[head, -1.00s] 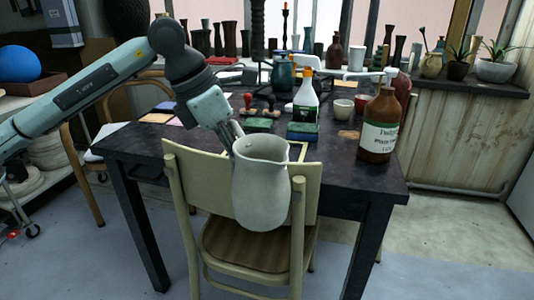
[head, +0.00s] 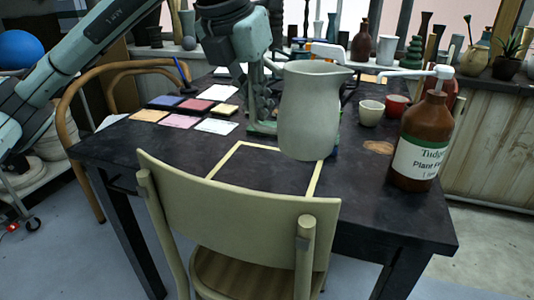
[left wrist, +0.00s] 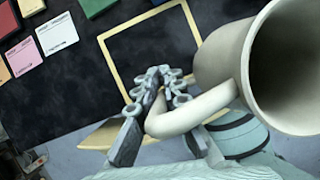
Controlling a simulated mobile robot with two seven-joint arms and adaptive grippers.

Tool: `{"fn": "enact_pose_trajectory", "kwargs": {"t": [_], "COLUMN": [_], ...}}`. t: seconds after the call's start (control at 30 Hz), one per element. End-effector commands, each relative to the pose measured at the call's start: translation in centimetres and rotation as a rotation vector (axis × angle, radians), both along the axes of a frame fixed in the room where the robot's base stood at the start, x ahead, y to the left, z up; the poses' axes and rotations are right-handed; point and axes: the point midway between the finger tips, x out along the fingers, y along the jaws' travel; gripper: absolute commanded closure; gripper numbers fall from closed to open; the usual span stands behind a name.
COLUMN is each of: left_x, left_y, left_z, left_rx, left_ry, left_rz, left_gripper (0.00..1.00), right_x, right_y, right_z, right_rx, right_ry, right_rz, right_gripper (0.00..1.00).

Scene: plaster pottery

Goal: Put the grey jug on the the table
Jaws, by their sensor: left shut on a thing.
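In the left wrist view my left gripper (left wrist: 160,95) is shut on the handle of the jug (left wrist: 240,60), whose open mouth faces the camera. A yellow square outline (head: 226,154) is marked on the table top, to the left of and below the jug in the head view. My right gripper is not in view.
A chair (head: 235,205) stands against the near side of the table. A brown pump bottle (head: 420,140) stands at the right edge. Colored cards (head: 178,121) lie at the left. A cream cup (head: 371,112) and a red cup (head: 397,104) stand behind the jug.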

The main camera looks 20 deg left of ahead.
Motion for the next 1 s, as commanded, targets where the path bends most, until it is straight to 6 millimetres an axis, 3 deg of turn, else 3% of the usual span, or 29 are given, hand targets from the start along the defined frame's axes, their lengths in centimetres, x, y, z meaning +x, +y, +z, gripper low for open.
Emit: {"fn": "enact_pose_trajectory", "kwargs": {"t": [0.53, 0.83, 1.0], "left_x": [6.6, 7.5, 7.5], "left_y": [7.7, 8.7, 8.8], "left_z": [-6.0, -7.6, -10.0], "left_rx": [-0.002, -0.002, 0.000], "left_ry": [0.000, -0.001, 0.000], "left_rz": [0.005, 0.001, 0.002], "left_gripper": [1.00, 1.00, 1.00], "right_x": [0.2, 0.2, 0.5], "right_y": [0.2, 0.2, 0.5], "right_z": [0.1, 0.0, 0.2], "right_rx": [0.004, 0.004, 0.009], "right_ry": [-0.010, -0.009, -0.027], "right_rz": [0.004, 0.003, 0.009], "right_gripper": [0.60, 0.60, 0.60]}}
